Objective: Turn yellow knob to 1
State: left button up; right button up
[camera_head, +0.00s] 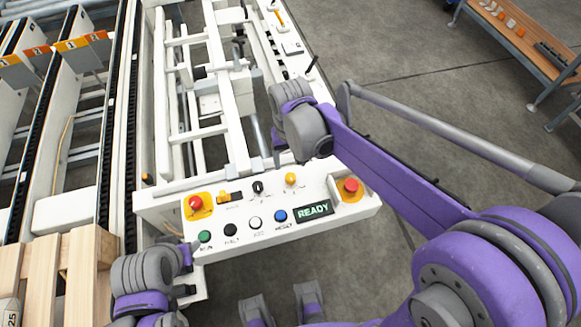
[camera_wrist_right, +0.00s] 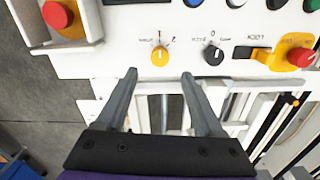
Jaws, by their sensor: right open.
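The yellow knob (camera_head: 291,179) is on the white control panel (camera_head: 340,199), left of the right red button. In the right wrist view the yellow knob (camera_wrist_right: 160,56) has small printed marks around its upper side, and its exact setting is too small to read surely. My right gripper (camera_wrist_right: 158,74) is open and empty, with its two fingertips just below the knob in that view, one to each side and apart from it. In the head view my right wrist hangs just behind the panel, and its fingers are mostly hidden.
A black knob (camera_wrist_right: 213,55) sits beside the yellow one. Two red buttons (camera_head: 351,186) (camera_head: 196,202) stand at the panel ends. Green, black, white and blue buttons (camera_head: 280,216) and a READY display (camera_head: 314,210) line the front. White machine frames (camera_head: 200,60) lie behind.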

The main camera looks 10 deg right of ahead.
jog(key=shift+r, duration=1.85)
jog(key=s+d+r+n+t+p, duration=0.1)
jog(key=s+d+t+p, duration=0.4)
jog(key=s, duration=0.9)
jog(key=shift+d, duration=0.9)
jog(key=shift+r, duration=0.1)
